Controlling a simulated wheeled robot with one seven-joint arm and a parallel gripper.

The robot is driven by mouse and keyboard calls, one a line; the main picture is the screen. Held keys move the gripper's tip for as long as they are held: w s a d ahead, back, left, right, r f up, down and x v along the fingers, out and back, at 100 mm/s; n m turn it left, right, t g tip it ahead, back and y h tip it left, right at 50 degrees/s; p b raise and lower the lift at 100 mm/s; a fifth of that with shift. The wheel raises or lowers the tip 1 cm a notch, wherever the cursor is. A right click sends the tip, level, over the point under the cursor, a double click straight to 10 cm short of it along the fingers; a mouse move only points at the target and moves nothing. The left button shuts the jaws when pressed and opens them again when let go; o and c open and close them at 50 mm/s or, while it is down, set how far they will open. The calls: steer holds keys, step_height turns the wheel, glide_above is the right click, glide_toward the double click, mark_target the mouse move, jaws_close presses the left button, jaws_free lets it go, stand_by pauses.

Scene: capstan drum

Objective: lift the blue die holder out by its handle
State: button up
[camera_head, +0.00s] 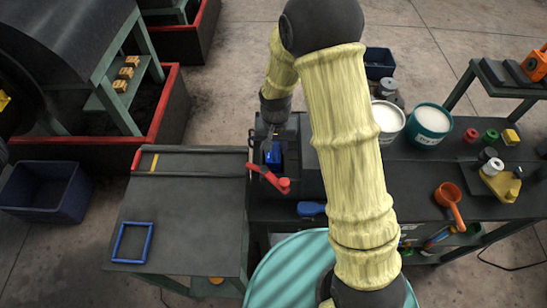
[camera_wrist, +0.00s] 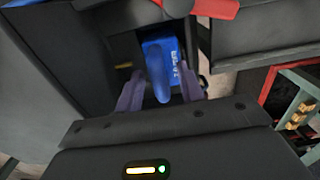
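The blue die holder (camera_wrist: 161,49) sits in a dark box-like housing (camera_wrist: 106,35), with pale lettering on its face in the wrist view. Its rounded blue handle (camera_wrist: 158,78) points toward my wrist camera. My gripper (camera_wrist: 160,88) is open, with one finger on each side of the handle and a small gap showing on both sides. In the head view the die holder (camera_head: 273,155) shows as a small blue patch just below my gripper (camera_head: 272,133), whose fingers are too small to make out there.
A red lever (camera_head: 268,178) lies across the housing's near side. A blue square frame (camera_head: 132,242) lies on the left grey table (camera_head: 190,225). A blue object (camera_head: 311,208) lies nearer on the dark bench.

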steer(key=shift+c, duration=0.5)
jaws_close()
steer(key=shift+w+r, duration=0.1)
steer(key=shift+r, duration=0.1)
steer(key=shift+r+b, duration=0.3)
steer(key=shift+r, duration=0.25)
step_height(320, 180, up, 9)
steer(key=shift+f+b, duration=0.15)
steer(key=shift+b, duration=1.1)
